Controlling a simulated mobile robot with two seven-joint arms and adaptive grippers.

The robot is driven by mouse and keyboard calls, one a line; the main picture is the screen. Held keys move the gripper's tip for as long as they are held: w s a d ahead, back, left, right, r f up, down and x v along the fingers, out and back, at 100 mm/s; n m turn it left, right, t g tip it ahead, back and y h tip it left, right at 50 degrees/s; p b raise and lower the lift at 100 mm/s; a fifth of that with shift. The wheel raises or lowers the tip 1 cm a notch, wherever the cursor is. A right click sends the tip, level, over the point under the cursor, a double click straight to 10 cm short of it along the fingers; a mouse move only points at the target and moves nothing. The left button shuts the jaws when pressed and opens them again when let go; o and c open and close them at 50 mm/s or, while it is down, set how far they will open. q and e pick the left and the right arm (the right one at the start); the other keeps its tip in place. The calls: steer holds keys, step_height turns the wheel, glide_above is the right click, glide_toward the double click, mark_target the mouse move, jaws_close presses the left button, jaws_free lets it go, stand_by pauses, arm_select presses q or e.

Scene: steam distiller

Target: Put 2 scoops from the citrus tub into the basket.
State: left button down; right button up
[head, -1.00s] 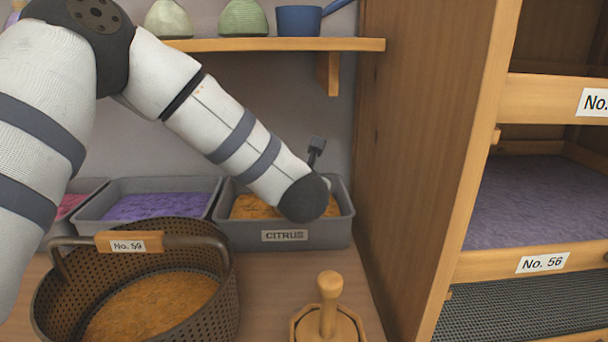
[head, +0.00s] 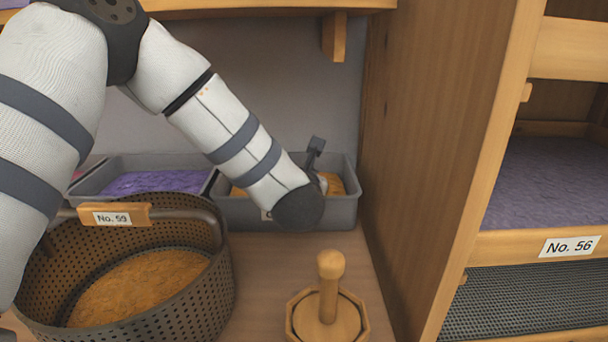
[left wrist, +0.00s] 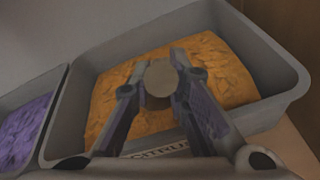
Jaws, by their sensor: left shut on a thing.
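The grey citrus tub (head: 238,212) stands against the back wall, with orange flakes in it; my left wrist covers most of its label. In the left wrist view its orange contents (left wrist: 215,62) lie below my left gripper (left wrist: 154,75). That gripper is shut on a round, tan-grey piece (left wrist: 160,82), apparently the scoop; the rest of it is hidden. In the head view my wrist hides most of the gripper, over the tub. The dark perforated basket (head: 190,305), labelled No. 59, stands at front left with orange flakes inside. My right gripper is not in view.
A tub of purple material (head: 160,180) stands left of the citrus tub. A wooden tamper (head: 329,290) stands on an octagonal base right of the basket. A wooden cabinet (head: 425,130) closes off the right. A shelf (head: 250,10) runs above the tubs.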

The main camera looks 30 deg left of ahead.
arm_select(q)
steer(key=shift+w+a+f+t+y+b, duration=0.15)
steer(key=shift+f+t+y+b, duration=0.35)
steer(key=shift+f+b, duration=0.35)
steer(key=shift+f+m, duration=0.3)
steer(key=shift+f, duration=0.1)
steer(key=shift+s+r+t, duration=0.25)
steer(key=shift+r+t, duration=0.05)
steer(key=shift+w+r+p, duration=0.15)
steer(key=shift+r+p, duration=0.15)
steer(key=shift+r, duration=0.45)
steer(key=shift+t+y, duration=0.4)
steer(key=shift+r+p, duration=1.5)
steer(key=shift+r, duration=2.4)
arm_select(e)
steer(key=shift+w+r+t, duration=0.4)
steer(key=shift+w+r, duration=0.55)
arm_select(q)
steer(key=shift+d+f, duration=0.1)
steer(key=shift+d, duration=0.1)
